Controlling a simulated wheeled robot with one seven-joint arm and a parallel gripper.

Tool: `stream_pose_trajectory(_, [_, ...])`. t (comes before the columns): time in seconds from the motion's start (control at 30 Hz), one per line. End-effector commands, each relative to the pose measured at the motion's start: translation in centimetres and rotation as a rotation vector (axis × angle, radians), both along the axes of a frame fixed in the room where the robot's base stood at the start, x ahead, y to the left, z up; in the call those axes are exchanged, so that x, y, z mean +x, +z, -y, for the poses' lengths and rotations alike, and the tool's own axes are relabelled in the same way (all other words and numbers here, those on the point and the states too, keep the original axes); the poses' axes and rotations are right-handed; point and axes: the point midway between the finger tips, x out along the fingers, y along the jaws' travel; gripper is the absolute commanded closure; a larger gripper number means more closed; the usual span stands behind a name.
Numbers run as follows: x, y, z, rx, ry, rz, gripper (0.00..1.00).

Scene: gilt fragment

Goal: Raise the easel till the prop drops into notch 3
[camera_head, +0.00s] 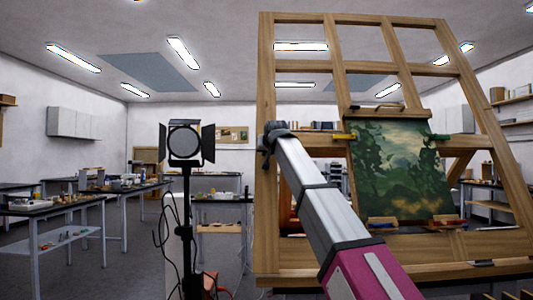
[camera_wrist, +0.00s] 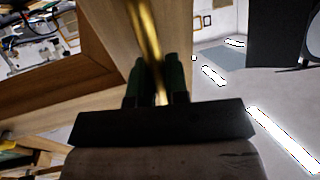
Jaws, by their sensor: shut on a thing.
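The wooden easel (camera_head: 266,75) stands large at the right in the head view, its frame leaning. A green landscape painting (camera_head: 398,170) is held on it. My gripper (camera_wrist: 154,75) is shut on a brass-coloured bar (camera_wrist: 146,28) that runs along the easel's wood in the wrist view. In the head view my arm reaches to the easel's left post, and the fingertips there are too small and dark to make out. A slanted wooden member (camera_head: 462,165) shows behind the easel at the right. I cannot pick out the prop's end or the notches.
A black studio lamp (camera_head: 185,140) on a stand, with hanging cables, stands close left of the easel. Workbenches (camera_head: 45,207) with small items line the left. Open floor (camera_head: 128,265) lies between the benches and the lamp.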

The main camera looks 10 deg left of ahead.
Motion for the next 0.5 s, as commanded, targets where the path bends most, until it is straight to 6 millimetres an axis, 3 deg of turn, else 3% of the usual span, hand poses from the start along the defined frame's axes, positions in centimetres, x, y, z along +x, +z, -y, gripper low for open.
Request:
stream_pose_trajectory(0.3, [-7.1, 0.8, 1.8, 0.033, 0.005, 0.136, 1.00])
stream_pose_trajectory(0.5, [-8.1, 1.1, 1.9, 0.041, 0.003, 0.168, 1.00])
